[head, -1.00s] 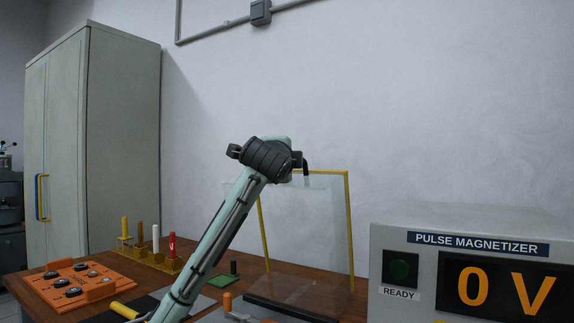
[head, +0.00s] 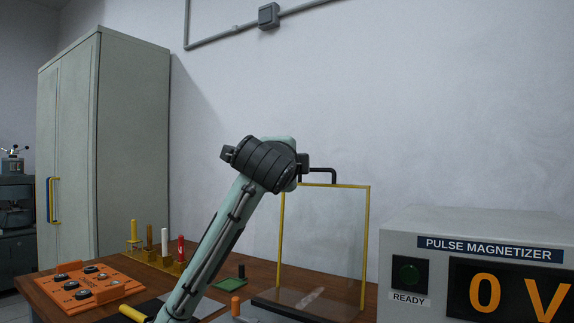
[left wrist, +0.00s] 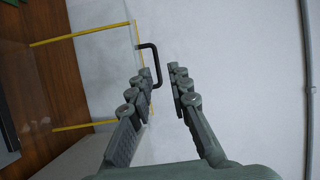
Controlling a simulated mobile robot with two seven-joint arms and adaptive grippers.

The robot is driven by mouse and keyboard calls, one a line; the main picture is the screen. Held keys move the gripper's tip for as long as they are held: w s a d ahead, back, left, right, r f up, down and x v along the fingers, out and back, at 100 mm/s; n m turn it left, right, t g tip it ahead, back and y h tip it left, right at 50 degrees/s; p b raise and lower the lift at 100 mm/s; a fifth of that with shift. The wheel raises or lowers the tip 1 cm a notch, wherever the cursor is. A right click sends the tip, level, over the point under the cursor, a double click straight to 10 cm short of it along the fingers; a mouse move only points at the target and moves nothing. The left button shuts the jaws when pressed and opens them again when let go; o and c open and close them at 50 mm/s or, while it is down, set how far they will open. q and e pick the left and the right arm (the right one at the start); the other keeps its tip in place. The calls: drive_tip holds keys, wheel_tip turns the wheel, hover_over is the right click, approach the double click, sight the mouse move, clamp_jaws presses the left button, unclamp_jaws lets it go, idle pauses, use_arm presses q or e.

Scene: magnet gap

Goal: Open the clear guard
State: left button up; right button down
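The clear guard (head: 325,238) is a see-through panel in a yellow frame. It stands near upright on the bench, with a black bracket-shaped handle (head: 330,170) at its top edge. In the left wrist view the yellow frame (left wrist: 90,36) and the black handle (left wrist: 157,62) show beyond my fingers. My left gripper (left wrist: 161,68) is open; the handle appears close to its left finger, and I cannot tell whether they touch. In the head view my wrist hides the fingers. My right gripper is in no view.
The pulse magnetizer (head: 408,223), reading 0 V, stands at the right. An orange tray (head: 72,298) with dark round parts and a yellow rack (head: 157,257) with coloured posts lie at the left.

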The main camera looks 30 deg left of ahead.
use_arm(q)
drive_tip(key=v, duration=0.4)
drive_tip(key=shift+f, duration=0.1)
idle(0.4)
